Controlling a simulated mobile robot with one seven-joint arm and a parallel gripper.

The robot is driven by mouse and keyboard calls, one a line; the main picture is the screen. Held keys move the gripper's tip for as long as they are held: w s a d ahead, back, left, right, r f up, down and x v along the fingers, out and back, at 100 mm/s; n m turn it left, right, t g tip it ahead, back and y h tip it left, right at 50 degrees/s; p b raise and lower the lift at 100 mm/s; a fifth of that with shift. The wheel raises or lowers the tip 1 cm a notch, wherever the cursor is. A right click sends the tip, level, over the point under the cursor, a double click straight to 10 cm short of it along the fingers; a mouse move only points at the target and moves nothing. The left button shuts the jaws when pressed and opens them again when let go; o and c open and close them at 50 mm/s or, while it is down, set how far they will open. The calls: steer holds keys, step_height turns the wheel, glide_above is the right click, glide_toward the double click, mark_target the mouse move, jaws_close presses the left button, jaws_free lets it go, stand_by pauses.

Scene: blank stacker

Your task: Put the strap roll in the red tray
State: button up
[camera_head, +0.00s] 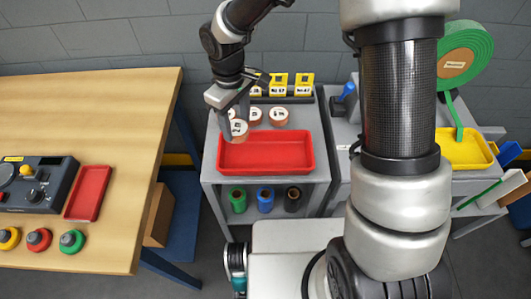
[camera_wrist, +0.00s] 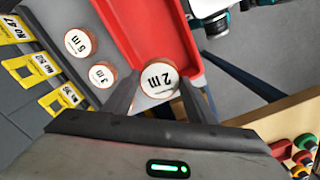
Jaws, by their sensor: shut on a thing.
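My gripper (camera_head: 234,126) is shut on a round strap roll with a white top marked "2 m" (camera_wrist: 158,77) and a brown side. The held roll also shows in the head view (camera_head: 239,128), at the back left of the red tray. The red tray (camera_head: 265,163) is a wide, shallow, empty tray on a grey cart. Its red wall also shows in the wrist view (camera_wrist: 143,28), beyond the held roll. My gripper and the roll are near the tray's back left corner; the exact height above it is hard to tell.
Two similar rolls, marked "5 m" (camera_wrist: 80,42) and "3 m" (camera_wrist: 101,75), stand behind the tray. Yellow labelled holders (camera_head: 278,83) line the cart's back. A smaller red tray (camera_head: 88,192) lies on the wooden table. A green reel (camera_head: 468,55) and yellow tray (camera_head: 463,151) are at right.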

steer(key=shift+s+a+r+n, duration=0.1)
steer(key=shift+s+a+n, duration=0.3)
steer(key=shift+s+n, duration=0.1)
steer(key=shift+s+a+f, duration=0.2)
steer(key=shift+f, duration=0.05)
step_height(320, 180, down, 10)
steer(key=shift+r+b, duration=0.25)
steer(key=shift+b, duration=0.25)
steer(key=shift+f, duration=0.1)
steer(key=shift+f, duration=0.15)
steer(key=o, duration=1.1)
steer(key=shift+c, duration=0.2)
step_height(320, 180, up, 13)
steer(key=shift+f+p, duration=0.15)
steer(key=shift+p, duration=0.45)
